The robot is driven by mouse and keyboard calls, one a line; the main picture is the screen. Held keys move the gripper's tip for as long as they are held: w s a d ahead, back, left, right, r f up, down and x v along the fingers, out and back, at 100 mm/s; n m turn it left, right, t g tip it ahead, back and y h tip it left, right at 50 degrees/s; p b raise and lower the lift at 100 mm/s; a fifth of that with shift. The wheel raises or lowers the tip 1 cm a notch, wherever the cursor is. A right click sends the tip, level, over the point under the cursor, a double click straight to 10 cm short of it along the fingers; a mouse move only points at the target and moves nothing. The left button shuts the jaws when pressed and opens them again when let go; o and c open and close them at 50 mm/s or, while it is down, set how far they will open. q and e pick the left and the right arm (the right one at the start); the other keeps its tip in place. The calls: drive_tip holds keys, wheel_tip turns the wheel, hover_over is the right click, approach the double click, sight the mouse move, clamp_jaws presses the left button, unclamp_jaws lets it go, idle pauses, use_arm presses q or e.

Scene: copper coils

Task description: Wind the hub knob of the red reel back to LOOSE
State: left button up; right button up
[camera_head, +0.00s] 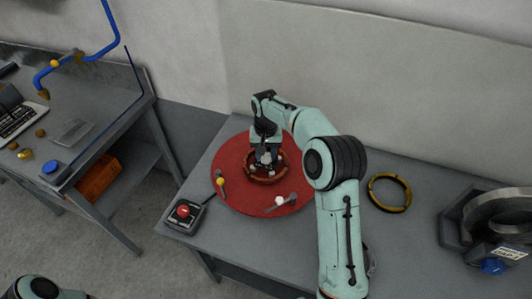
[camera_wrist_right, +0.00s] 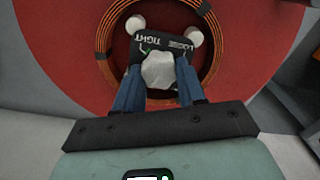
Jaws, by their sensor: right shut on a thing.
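The red reel (camera_head: 235,165) is a flat red disc on the grey table, and it fills much of the right wrist view (camera_wrist_right: 60,60). A copper coil (camera_wrist_right: 101,45) rings its hub. The pale hub knob (camera_wrist_right: 159,70) sits in front of a dark plate (camera_wrist_right: 165,44) lettered LOOSE and TIGHT, between two white round posts. My right gripper (camera_head: 264,162) is over the hub, and its blue fingers (camera_wrist_right: 159,84) are shut on the knob from both sides. The knob's pointer setting cannot be read. My left gripper is out of view.
A control box with a red button (camera_head: 183,211) stands at the table's front left corner. A yellow and black ring (camera_head: 390,192) lies right of my right arm. A grey stand with a blue knob (camera_head: 492,266) is at far right. Another bench (camera_head: 108,135) stands left.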

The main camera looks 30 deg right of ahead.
drive_tip(key=n, duration=0.6)
drive_tip(key=shift+n, duration=0.3)
drive_tip(key=n, duration=0.5)
drive_tip(key=shift+a, duration=0.1)
drive_tip(key=shift+n, duration=0.3)
drive_tip(key=o, duration=1.1)
drive_tip(key=shift+c, duration=0.2)
wheel_tip(320, 180, up, 13)
drive_tip(key=shift+r, duration=0.2)
